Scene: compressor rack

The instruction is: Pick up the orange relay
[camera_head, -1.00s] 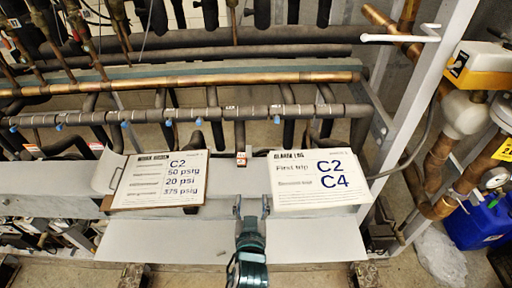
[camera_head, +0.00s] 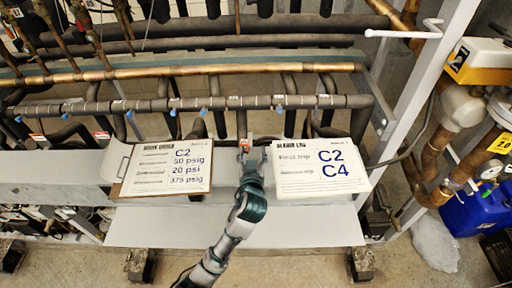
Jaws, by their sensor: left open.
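A small orange-red piece (camera_head: 245,143), which looks like the orange relay, sits at the back of the white shelf between the two signs, just below the blue-tagged pipe. It is small and partly covered by my left gripper (camera_head: 253,157). My left gripper is open, with its fingertips at or just in front of the piece. I cannot tell whether they touch it or stand around it. My right gripper is not in view.
A clipboard sign (camera_head: 165,168) stands close on the left and a white notebook sign (camera_head: 316,168) close on the right. Dark and copper pipes (camera_head: 190,72) run behind. The front shelf panel (camera_head: 150,226) is bare. A blue container (camera_head: 476,212) stands at the right.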

